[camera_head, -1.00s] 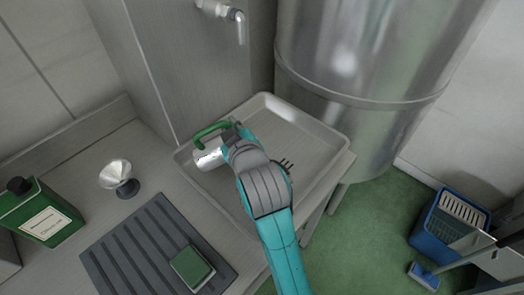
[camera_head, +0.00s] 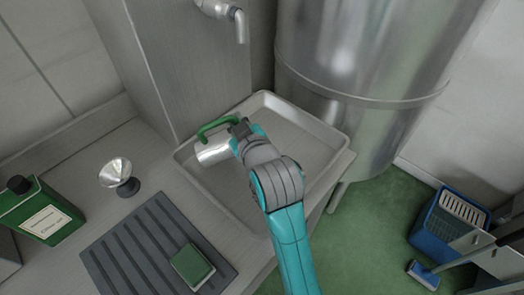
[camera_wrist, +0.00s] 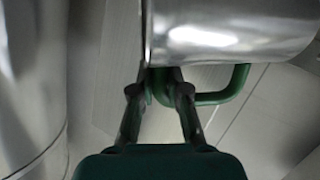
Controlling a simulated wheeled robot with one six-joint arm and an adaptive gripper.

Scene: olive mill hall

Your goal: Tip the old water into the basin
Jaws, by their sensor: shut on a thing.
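A shiny metal jug (camera_head: 213,152) with a green handle (camera_head: 217,124) is over the left part of the shallow metal basin (camera_head: 310,135). My gripper (camera_head: 238,130) is shut on the handle, at the jug's right. The jug is tipped far over, its body nearly lying sideways. In the wrist view the jug (camera_wrist: 230,28) fills the upper right, and the handle (camera_wrist: 238,85) runs to my gripper's fingers (camera_wrist: 160,88). I cannot see into the jug, and no water shows. My arm hides part of the basin.
A tap (camera_head: 238,20) juts out above and behind the basin. A large steel tank (camera_head: 350,60) stands behind it. On the left counter are a green bottle (camera_head: 42,212), a metal cup-shaped piece (camera_head: 116,172), a ribbed mat (camera_head: 140,245) and a sponge (camera_head: 192,266). A blue bucket (camera_head: 445,225) stands on the floor.

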